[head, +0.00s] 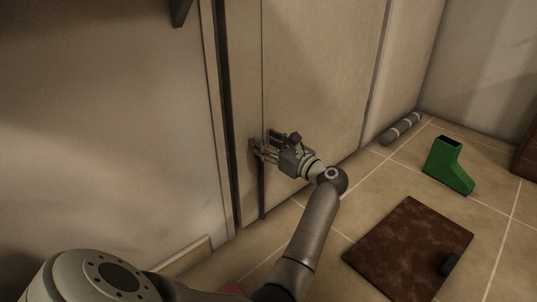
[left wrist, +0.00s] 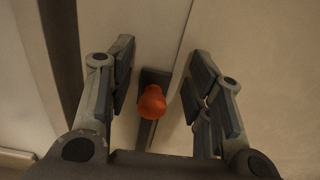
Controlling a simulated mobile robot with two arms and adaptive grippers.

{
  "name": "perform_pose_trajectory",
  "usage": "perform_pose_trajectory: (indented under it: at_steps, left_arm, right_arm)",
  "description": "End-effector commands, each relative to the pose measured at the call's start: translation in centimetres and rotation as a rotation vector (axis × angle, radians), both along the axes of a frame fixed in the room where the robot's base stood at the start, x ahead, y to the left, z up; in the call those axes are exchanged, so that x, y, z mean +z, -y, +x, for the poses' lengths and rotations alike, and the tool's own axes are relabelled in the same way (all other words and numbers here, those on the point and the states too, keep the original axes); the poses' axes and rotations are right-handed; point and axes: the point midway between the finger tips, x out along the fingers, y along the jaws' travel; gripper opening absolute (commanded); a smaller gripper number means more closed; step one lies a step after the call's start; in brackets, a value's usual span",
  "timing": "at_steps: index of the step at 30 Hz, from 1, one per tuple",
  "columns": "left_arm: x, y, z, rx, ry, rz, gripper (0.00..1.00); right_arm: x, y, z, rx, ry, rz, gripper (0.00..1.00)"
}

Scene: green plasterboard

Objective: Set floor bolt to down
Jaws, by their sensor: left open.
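The floor bolt shows in the left wrist view as an orange knob (left wrist: 152,102) on a dark plate (left wrist: 154,78), fixed low on the pale door beside a vertical seam. My left gripper (left wrist: 163,88) is open, with one finger on each side of the knob and gaps to both. In the head view my left gripper (head: 257,147) is at the door (head: 318,75), close to its dark vertical edge gap. There the knob is hidden by the gripper. My right gripper is not in view.
On the tiled floor to the right lie a brown mat (head: 408,250) with a small dark object (head: 450,264) on it, a green boot-shaped object (head: 447,167) and a grey roll (head: 401,128) by the wall. Bare tiles lie between them.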

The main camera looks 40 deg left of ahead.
Motion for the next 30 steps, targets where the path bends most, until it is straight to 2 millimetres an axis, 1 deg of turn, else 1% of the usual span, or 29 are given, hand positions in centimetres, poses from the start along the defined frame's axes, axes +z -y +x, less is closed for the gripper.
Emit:
perform_pose_trajectory:
  at_steps: [1,4,6,10,15,30]
  left_arm:
    - [1.2,0.1,0.0,0.0,0.006,-0.003,0.47]
    - [3.0,0.0,0.0,0.001,0.006,-0.003,0.47]
    - [4.1,0.0,0.0,0.0,0.004,-0.002,0.47]
    - [5.5,0.0,0.0,0.0,0.001,-0.002,0.47]
    - [5.9,0.0,0.0,0.0,-0.001,-0.002,0.47]
    - [5.9,0.0,0.0,0.0,-0.001,-0.001,0.47]
  right_arm:
    - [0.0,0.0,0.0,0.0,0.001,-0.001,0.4]
    - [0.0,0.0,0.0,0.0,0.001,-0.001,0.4]
    - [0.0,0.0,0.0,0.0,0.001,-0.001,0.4]
    - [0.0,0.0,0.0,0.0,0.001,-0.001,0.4]
    - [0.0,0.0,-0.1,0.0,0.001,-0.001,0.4]
    - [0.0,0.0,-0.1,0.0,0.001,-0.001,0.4]
